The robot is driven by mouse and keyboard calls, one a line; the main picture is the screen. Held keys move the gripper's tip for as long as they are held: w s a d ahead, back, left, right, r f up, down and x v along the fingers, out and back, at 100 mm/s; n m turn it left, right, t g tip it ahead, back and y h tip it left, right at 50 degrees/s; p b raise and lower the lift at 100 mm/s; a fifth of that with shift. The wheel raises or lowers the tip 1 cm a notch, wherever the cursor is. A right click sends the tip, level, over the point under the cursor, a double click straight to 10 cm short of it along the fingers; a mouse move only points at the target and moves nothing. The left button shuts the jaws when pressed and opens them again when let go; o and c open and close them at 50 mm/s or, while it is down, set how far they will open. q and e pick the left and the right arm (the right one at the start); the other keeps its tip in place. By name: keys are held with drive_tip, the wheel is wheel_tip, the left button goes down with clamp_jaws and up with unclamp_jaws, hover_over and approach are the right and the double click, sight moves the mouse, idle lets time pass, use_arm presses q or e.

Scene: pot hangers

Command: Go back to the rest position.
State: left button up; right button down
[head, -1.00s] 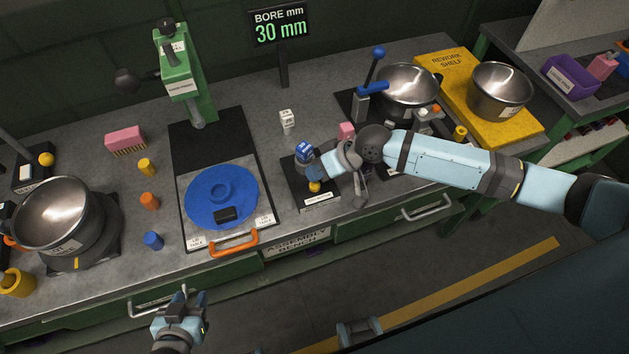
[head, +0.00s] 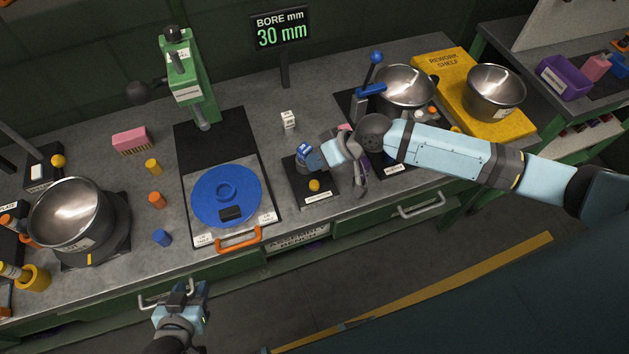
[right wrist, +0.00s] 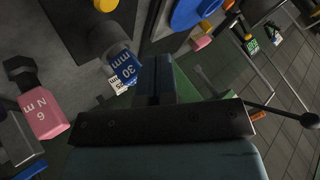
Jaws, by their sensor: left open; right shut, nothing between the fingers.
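My right gripper (head: 318,158) is shut and empty, close beside the blue plug marked 30 mm (head: 303,150) on the black stand plate (head: 328,197). In the right wrist view the shut fingers (right wrist: 158,75) point toward the same blue plug (right wrist: 124,66); whether they touch it I cannot tell. My left gripper (head: 183,290) is open and empty in front of the bench's front edge, low in the head view.
The bench holds a steel pot (head: 70,210) at left, a green press (head: 182,75) and a blue disc (head: 225,196). At right are another pot (head: 402,88), a blue-handled lever (head: 370,90) and a pot (head: 494,92) on the yellow shelf. The floor (head: 420,260) in front is clear.

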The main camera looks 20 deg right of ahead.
idle(0.3)
drive_tip(key=shift+t+y, duration=0.3)
drive_tip(key=shift+t, duration=0.6)
drive_tip(key=s+a, duration=0.1)
drive_tip(key=s+a+f, duration=0.1)
drive_tip(key=s+a, duration=0.1)
drive_tip(key=a, duration=0.1)
drive_tip(key=shift+f, duration=0.3)
drive_tip(key=s+d+f+t+h, duration=0.3)
drive_tip(key=s+d, duration=0.1)
drive_tip(key=s, duration=0.3)
drive_tip(key=s+d+f+m+t+h+p, duration=0.1)
drive_tip(key=s+d+f+t+h, duration=0.1)
drive_tip(key=s+d, duration=0.3)
drive_tip(key=s+f+h, duration=0.1)
drive_tip(key=s, duration=0.2)
drive_tip(key=shift+f+m+t, duration=0.15)
drive_tip(key=shift+m+t, duration=0.15)
drive_tip(key=shift+t, duration=0.1)
drive_tip(key=shift+w+a, duration=0.1)
